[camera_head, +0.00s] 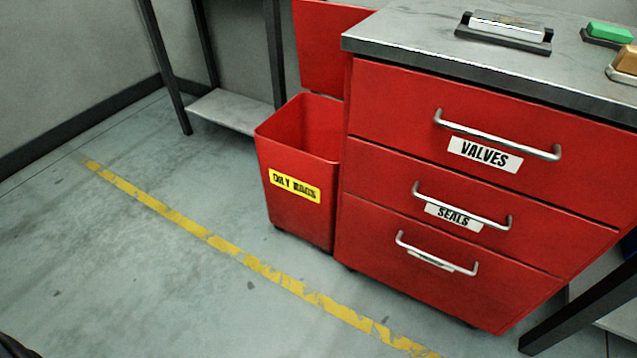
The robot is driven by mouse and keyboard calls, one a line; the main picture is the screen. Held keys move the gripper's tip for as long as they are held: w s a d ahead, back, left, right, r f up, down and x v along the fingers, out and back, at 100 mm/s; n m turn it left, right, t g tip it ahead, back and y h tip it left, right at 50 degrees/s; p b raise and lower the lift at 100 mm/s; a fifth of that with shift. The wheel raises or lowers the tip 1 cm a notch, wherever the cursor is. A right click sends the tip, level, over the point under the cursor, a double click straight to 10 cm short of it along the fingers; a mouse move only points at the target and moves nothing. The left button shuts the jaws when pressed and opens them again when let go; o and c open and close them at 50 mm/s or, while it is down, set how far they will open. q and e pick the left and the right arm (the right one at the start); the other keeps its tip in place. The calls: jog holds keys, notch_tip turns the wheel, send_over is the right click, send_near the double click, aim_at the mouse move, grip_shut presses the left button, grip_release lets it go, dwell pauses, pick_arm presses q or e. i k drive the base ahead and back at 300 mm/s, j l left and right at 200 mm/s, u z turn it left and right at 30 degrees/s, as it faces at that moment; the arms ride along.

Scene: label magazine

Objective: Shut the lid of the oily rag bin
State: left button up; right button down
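The oily rag bin (285,205) is a red box with a yellow label reading "OILY RAGS", standing on the floor at the left side of a red drawer cabinet. Its red lid (325,50) stands upright at the back, so the bin is open at the top. The cabinet and its top hide the right part of the lid and bin. The visible inside of the bin is red; its bottom is hidden. Neither of my grippers shows in the head view.
The red cabinet (420,155) has drawers with metal handles, two labelled "VALVES" and "SEALS". Its grey top (400,30) holds several blocks on holders. A dark-legged table with a low shelf (235,108) stands behind the bin. The floor left of the bin is clear, crossed by a yellow line (185,222).

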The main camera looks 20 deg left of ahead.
aim_at(320, 26)
jog(key=i+j+z, duration=0.2)
jog(key=j, duration=0.15)
jog(key=i+j+z, duration=0.25)
jog(key=j+z, duration=0.2)
jog(key=j, duration=0.3)
jog(key=i+j+z, duration=0.25)
jog(key=j, duration=0.2)
jog(key=j+z, duration=0.2)
jog(key=j, duration=0.2)
